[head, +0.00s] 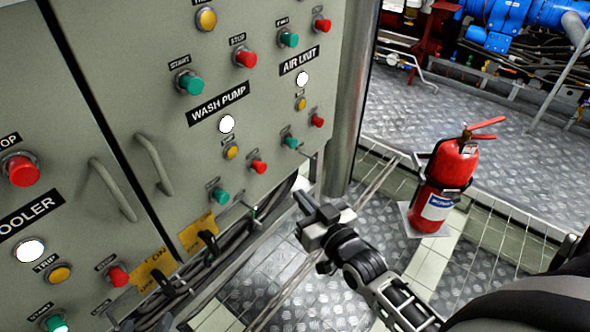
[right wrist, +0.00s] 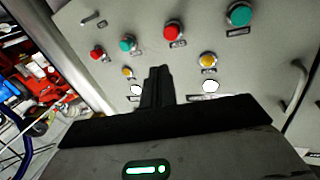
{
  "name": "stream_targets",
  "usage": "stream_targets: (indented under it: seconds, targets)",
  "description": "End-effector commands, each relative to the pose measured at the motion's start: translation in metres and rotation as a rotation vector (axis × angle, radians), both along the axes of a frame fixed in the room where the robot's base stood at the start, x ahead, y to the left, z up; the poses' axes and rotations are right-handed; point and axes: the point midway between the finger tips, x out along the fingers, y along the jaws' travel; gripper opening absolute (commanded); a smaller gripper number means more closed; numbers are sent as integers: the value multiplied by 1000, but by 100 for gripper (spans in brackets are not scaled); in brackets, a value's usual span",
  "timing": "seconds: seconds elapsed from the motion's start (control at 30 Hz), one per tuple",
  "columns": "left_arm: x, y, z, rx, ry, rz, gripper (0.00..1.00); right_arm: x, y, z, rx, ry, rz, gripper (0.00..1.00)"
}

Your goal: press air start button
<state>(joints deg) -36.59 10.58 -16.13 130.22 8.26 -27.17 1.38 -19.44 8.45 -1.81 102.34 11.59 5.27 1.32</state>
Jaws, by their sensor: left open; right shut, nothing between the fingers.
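The grey control panel (head: 270,100) fills the left of the head view. The AIR UNIT label (head: 300,60) is near its right edge. Below that label are a white lamp (head: 302,78), a yellow button (head: 300,103), a red button (head: 317,120) and a green button (head: 291,142). This green button also shows in the right wrist view (right wrist: 127,44), with its red neighbour (right wrist: 96,52). My right gripper (head: 303,203) is shut and empty, below the green button in the picture and apart from it. Its closed fingers (right wrist: 157,75) point at the panel. My left gripper is out of view.
The WASH PUMP buttons, including a green one (head: 220,194) and a red one (head: 258,166), sit left of the AIR UNIT ones. A door handle (head: 153,163) sticks out further left. A red fire extinguisher (head: 445,185) stands on the floor right of my right gripper.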

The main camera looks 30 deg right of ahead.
Motion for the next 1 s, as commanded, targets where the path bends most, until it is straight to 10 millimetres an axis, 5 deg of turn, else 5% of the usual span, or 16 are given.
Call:
stream_targets:
  seconds: [0.03, 0.2, 0.33, 0.53, 1.0]
  targets:
    - [2, -5, -33, -21, -24, -13, 52, 20, -22, -30, 13, -97, -48, 0]
    - [4, -18, -52, -81, -76, -49, 52, 54, -82, -35, 53, -366, -183, 0]
    - [3, -24, -57, -108, -97, -67, 52, 61, -109, -32, 71, -491, -251, 0]
    - [3, -27, -54, -120, -106, -75, 52, 63, -122, -25, 80, -551, -283, 0]
    - [4, -28, -55, -145, -112, -73, 52, 74, -116, -27, 80, -549, -281, 0]
